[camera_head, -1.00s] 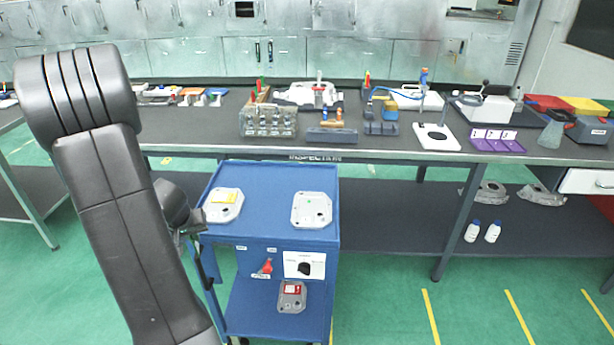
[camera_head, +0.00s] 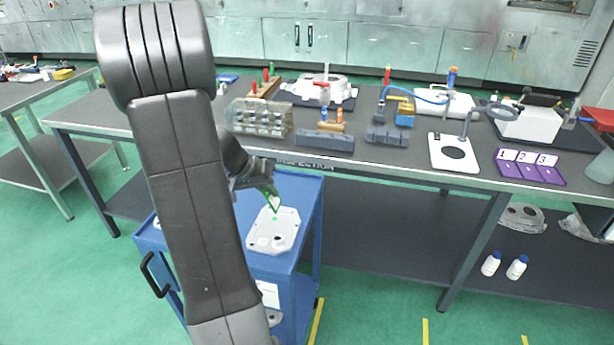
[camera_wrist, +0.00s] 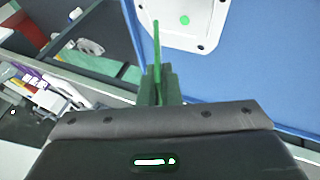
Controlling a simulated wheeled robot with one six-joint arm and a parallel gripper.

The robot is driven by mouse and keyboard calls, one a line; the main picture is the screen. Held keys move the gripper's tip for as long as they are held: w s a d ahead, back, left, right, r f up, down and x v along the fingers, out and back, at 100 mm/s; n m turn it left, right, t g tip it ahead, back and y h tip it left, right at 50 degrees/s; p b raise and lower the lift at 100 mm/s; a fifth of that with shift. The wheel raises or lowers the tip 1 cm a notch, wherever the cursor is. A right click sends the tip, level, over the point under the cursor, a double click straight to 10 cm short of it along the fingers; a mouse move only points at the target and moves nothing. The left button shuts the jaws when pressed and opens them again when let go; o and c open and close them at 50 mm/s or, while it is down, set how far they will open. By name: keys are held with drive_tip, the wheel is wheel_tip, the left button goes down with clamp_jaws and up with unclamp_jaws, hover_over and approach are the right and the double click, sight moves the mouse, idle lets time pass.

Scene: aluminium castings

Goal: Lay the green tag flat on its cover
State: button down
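My gripper (camera_head: 268,188) is shut on the green tag (camera_wrist: 156,48), which points out from the fingers and shows edge-on as a thin strip in the wrist view. In the head view the tag (camera_head: 272,203) hangs tilted below the fingers, above the light grey cover (camera_head: 287,232). The cover lies on the blue trolley top and bears a round green dot. It also shows at the top of the wrist view (camera_wrist: 205,38), with the dot beyond the tag. I cannot tell whether the tag touches the cover.
The blue trolley (camera_head: 304,195) stands before the dark inspection bench (camera_head: 385,160). My arm hides much of the trolley's left side. The bench carries a clear rack (camera_head: 258,118), a white-based stand (camera_head: 440,160) and purple numbered cards (camera_head: 530,170). Green floor is open at lower right.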

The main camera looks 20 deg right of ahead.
drive_tip(key=shift+w+d, duration=0.1)
drive_tip(key=shift+d, duration=0.5)
drive_tip(key=shift+a+f+b, duration=0.2)
drive_tip(key=shift+f+b, duration=0.15)
drive_tip(key=shift+f, duration=0.3)
drive_tip(key=shift+f+b, duration=0.8)
drive_tip(key=shift+f, duration=0.8)
drive_tip(key=shift+f+b, duration=0.25)
drive_tip(key=shift+b, duration=0.35)
drive_tip(key=c, duration=1.6)
unclamp_jaws()
drive_tip(key=shift+o, duration=0.2)
drive_tip(key=v, duration=1.3)
drive_tip(key=shift+a+r+p, duration=0.25)
drive_tip(key=shift+a+p, duration=0.05)
